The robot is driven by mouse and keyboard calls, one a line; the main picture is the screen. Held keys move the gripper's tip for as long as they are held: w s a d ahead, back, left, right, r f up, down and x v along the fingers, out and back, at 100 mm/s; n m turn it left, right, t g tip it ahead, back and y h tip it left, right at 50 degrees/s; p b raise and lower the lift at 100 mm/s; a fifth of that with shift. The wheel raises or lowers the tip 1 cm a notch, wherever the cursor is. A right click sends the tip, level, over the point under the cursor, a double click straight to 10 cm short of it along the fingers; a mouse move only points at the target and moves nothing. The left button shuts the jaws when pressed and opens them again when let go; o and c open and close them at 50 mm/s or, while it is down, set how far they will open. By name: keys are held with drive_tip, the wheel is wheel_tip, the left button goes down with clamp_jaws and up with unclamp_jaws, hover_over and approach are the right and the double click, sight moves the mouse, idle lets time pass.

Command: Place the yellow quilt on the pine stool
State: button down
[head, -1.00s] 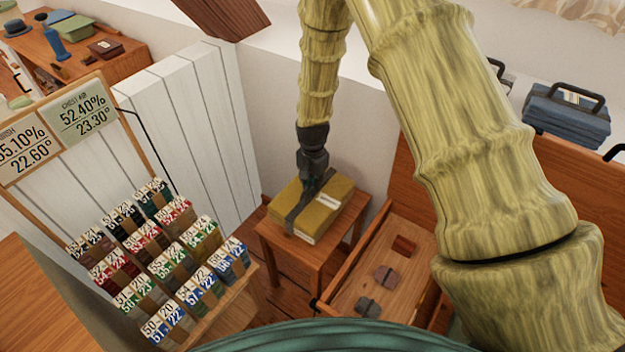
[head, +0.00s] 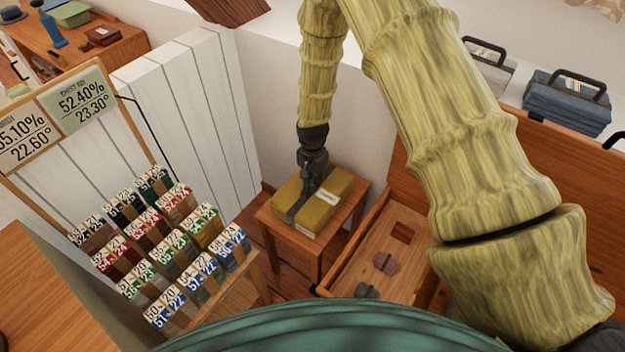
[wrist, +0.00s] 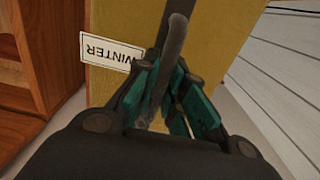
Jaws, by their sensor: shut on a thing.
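The yellow quilt (head: 323,203) is a folded, boxy bundle with a dark strap and a white label. It lies flat on top of the pine stool (head: 299,242), which stands against the wall. My gripper (head: 309,187) is above the quilt, at its strap. In the wrist view my gripper (wrist: 165,100) is shut on the strap, with the yellow quilt (wrist: 215,40) filling the view beyond and its label reading WINTER. Whether the quilt's underside fully touches the stool is hidden.
An open wooden chest (head: 350,270) with small blocks inside stands right of the stool. A rack of numbered swatches (head: 170,250) stands at the left, before a white panelled surface (head: 190,110). A blue strapped bundle (head: 565,103) and a grey one (head: 488,68) sit on the ledge behind.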

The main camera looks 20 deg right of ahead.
drive_tip(key=c, duration=1.5)
unclamp_jaws()
wheel_tip(320, 180, up, 12)
drive_tip(key=shift+b, duration=0.35)
drive_tip(key=shift+s, duration=0.1)
